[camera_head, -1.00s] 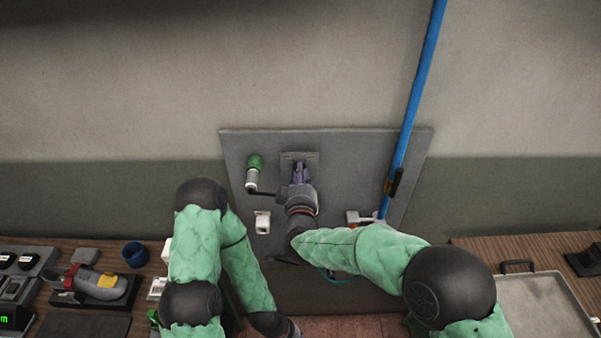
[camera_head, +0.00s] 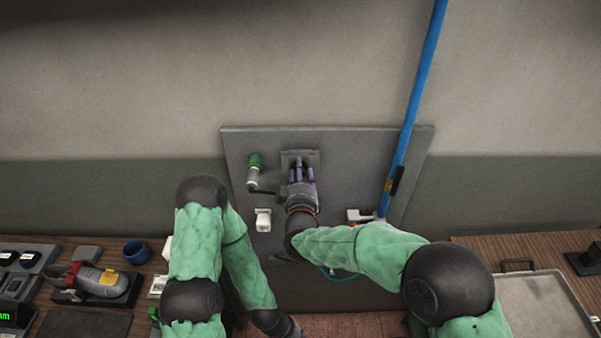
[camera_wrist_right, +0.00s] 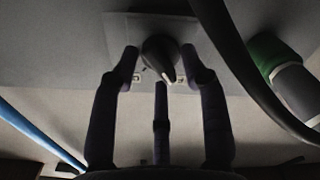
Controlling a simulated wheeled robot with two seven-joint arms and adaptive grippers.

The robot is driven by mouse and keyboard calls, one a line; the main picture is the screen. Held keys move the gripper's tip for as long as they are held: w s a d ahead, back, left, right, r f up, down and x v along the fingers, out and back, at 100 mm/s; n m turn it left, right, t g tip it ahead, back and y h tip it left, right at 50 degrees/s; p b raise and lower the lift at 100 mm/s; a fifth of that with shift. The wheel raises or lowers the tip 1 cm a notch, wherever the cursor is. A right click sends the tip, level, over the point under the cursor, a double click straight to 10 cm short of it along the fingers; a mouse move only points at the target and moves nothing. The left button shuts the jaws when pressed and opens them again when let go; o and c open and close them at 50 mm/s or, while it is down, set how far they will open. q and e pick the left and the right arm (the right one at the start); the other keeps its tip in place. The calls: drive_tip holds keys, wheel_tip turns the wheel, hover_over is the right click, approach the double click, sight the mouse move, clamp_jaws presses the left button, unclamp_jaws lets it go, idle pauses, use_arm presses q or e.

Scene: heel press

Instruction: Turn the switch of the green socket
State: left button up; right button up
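The green socket (camera_head: 254,162), a green cap on a pale grey body, sits at the upper left of the grey wall panel. It also shows at the right of the right wrist view (camera_wrist_right: 275,60). A dark rotary switch (camera_wrist_right: 160,52) with a pale pointer mark sits on a square plate (camera_head: 312,158) right of the socket. My right gripper (camera_wrist_right: 162,65) is open, with its fingers spread around the switch; gaps show beside it. In the head view the right gripper (camera_head: 303,172) hides the switch. My left arm hangs low at left; its fingers are out of view.
Desks with a blue cup (camera_head: 136,253) and a metal tray (camera_head: 540,305) flank the panel.

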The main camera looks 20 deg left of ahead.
drive_tip(key=shift+s, duration=0.1)
drive_tip(key=v, duration=1.2)
drive_tip(key=d+f+m+g+h+b, duration=0.1)
drive_tip(key=d+f+m+g+b, duration=0.45)
drive_tip(key=f, duration=1.25)
drive_tip(key=d+f+g+h+b, duration=0.1)
drive_tip(key=d+f+g+b, duration=0.25)
drive_tip(key=d+f, duration=0.95)
drive_tip(key=s+d+f+m+g+b, duration=0.2)
drive_tip(key=s+f+m+g+b, duration=0.1)
drive_tip(key=s+f, duration=0.6)
drive_tip(key=s+d+f+m+g+y+b, duration=0.1)
drive_tip(key=s+d+f+m+g+b, duration=0.2)
drive_tip(key=s+f, duration=0.7)
wheel_tip(320, 180, down, 8)
drive_tip(key=shift+s+r+m+g+b, duration=0.2)
drive_tip(key=shift+s+m+g+b, duration=0.15)
drive_tip(key=shift+m+g+b, duration=0.5)
